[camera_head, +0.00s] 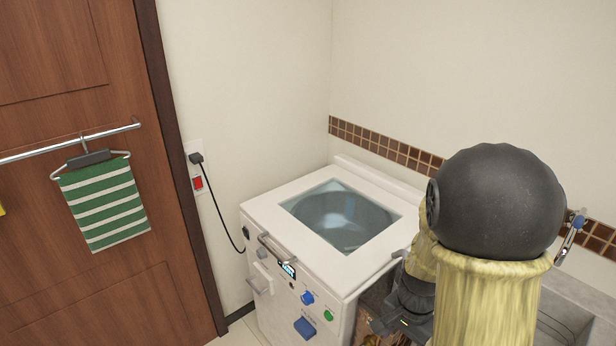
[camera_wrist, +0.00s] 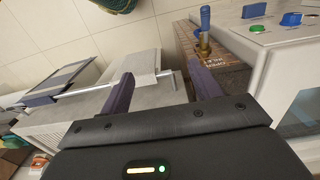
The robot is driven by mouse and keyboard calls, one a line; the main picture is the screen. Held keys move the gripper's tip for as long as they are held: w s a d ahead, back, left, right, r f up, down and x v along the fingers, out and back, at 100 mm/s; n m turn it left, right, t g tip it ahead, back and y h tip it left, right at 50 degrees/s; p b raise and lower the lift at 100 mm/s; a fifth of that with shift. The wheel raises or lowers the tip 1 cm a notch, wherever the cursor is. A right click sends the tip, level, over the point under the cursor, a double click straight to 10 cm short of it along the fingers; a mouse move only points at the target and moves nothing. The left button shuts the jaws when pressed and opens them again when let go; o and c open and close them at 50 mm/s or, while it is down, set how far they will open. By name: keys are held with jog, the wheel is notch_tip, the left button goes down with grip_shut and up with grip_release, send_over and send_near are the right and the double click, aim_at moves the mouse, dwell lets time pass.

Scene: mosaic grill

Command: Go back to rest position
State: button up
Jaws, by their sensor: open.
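My gripper (camera_wrist: 161,72) shows in the wrist view with its two dark fingers spread apart. It is open, and I see nothing held between the fingers. Pale grey surfaces lie beyond the gap. In the head view my arm, with a black rounded joint and yellow sleeve, fills the right side, and the gripper cannot be made out there.
A white washing machine (camera_head: 265,229) with a glass lid and blue and green knobs stands left of my arm; its side also shows in the wrist view (camera_wrist: 262,68). A brass valve with a blue handle (camera_wrist: 204,18) is near the right finger. A striped towel (camera_head: 103,206) hangs on the brown door (camera_head: 60,110).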

jog(key=s+a+r+n+t, duration=0.2)
jog(key=a+r+n, duration=0.2)
jog(key=n, duration=0.6)
notch_tip(320, 180, up, 2)
jog(key=shift+s+a+r+t, duration=0.1)
jog(key=shift+s+a+t, duration=0.25)
jog(key=shift+s+t, duration=0.05)
dwell(1.2)
